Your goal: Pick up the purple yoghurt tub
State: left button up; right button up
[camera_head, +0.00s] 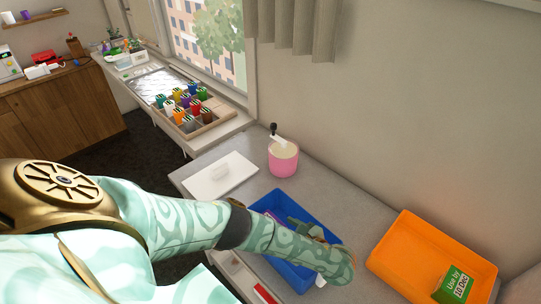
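A blue crate (257,205) stands on the grey counter under my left arm, which reaches in from the left. A small purple patch (268,216) shows inside the crate beside the arm; it may be the purple yoghurt tub, but most of it is hidden. The end of my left arm with the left gripper (322,280) is over the crate's right part. Its fingers are mostly hidden behind the arm, so I cannot see whether they hold anything. My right gripper is not in view.
An orange crate (410,226) with a green "Use by 10 Dec" label (453,286) stands at the right. A pink pot (283,161) and a white board (212,178) sit behind the blue crate. A divided tray of colourful packets (214,124) lies farther back.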

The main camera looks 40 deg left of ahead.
pick_arm(q)
jog(key=shift+a+f, duration=0.3)
jog(key=shift+a, duration=0.3)
jog(key=b+x, duration=0.2)
jog(key=x, duration=0.3)
jog(key=shift+b, duration=0.35)
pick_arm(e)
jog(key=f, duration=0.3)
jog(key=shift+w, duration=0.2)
pick_arm(q)
jog(key=shift+r, duration=0.1)
jog(key=shift+c, duration=0.4)
jog(key=c, duration=0.8)
